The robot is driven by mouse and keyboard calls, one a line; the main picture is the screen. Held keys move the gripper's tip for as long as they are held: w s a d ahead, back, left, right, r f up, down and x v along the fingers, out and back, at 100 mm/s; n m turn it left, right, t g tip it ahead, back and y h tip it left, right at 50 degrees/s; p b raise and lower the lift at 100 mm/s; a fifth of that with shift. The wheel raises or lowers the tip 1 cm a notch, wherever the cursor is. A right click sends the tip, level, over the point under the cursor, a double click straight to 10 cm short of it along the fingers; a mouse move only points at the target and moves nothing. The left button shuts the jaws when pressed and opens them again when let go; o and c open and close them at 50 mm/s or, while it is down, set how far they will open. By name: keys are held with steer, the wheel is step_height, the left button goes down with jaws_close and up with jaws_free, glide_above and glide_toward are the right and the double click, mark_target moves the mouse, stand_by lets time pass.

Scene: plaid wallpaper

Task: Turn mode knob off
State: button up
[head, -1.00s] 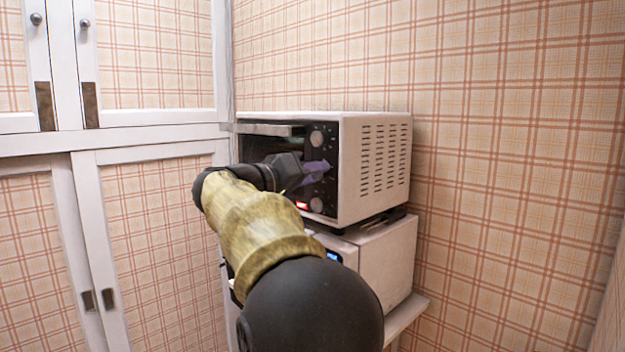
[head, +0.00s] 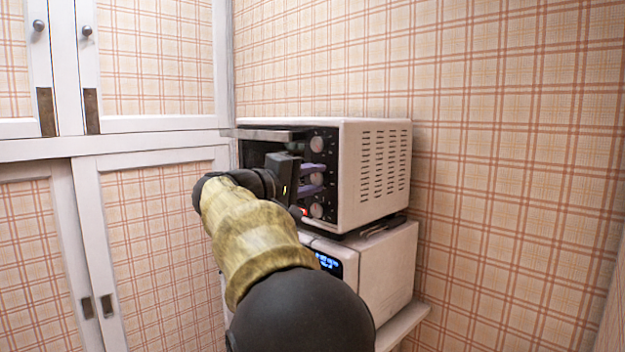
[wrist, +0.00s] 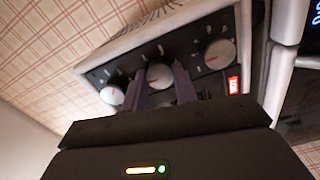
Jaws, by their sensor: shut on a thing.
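A white toaster oven (head: 375,180) with a black control panel carries three round silver knobs in a column. The middle knob (wrist: 160,75) sits between the two purple fingers of my gripper (head: 312,180). The fingers also show in the wrist view (wrist: 162,88), one on each side of this knob, and are shut on it. A red mark shows on its face. The top knob (head: 317,143) and bottom knob (head: 316,210) are outside the fingers. No readable label shows which knob is the mode knob.
A red light (wrist: 233,85) glows on the panel near an outer knob. A white appliance with a blue display (head: 328,262) stands below the oven on a shelf (head: 404,326). White-framed plaid cabinets (head: 155,170) are at left, and a plaid wall is close behind.

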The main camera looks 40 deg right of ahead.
steer(key=shift+w, duration=0.1)
steer(key=o, duration=1)
steer(key=shift+c, duration=0.2)
steer(key=shift+a, duration=0.1)
steer(key=s+a+b, duration=0.1)
steer(key=a+b, duration=0.1)
steer(key=a, duration=1.5)
steer(key=shift+s+a, duration=0.15)
steer(key=shift+s, duration=0.05)
